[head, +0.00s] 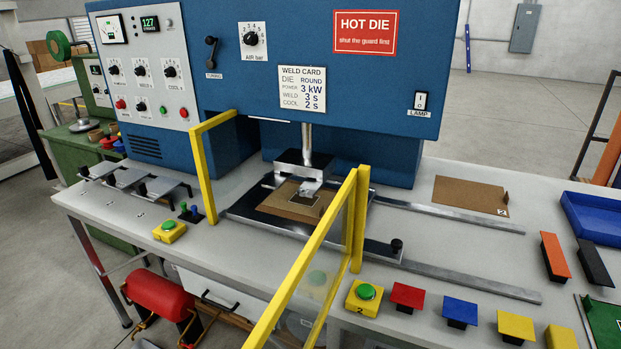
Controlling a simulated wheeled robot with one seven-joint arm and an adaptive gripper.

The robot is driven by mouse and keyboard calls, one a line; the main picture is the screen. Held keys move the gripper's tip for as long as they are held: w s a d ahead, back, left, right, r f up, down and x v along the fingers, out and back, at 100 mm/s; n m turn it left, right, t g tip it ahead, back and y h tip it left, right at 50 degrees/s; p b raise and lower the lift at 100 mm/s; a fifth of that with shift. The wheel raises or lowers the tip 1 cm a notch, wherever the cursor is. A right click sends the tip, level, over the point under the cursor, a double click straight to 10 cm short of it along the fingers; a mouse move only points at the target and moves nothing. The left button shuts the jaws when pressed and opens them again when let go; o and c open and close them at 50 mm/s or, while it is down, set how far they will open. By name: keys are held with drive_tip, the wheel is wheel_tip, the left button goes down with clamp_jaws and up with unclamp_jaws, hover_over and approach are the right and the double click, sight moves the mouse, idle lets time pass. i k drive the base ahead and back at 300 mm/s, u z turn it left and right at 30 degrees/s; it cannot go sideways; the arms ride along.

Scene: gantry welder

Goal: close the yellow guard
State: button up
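The yellow guard (303,261) is a yellow-framed clear panel. It stands open, swung out toward me from a yellow upright at the right of the press; its near end runs off the bottom edge. A fixed yellow side frame (204,165) stands at the left of the press, and the front between the two is open. Behind it the die (308,178) hangs over a brown card on the sliding tray (240,212). My gripper is not in view.
Two green buttons on yellow boxes, one at the left (168,230) and one marked 2 (364,295), flank the guard. Metal rails (460,278) with a black knob run right. Coloured blocks and a blue bin (592,220) occupy the right side.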

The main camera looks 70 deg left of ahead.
sight(258, 338)
drive_tip(key=u, duration=0.8)
drive_tip(key=k, duration=0.8)
drive_tip(key=u, duration=1.2)
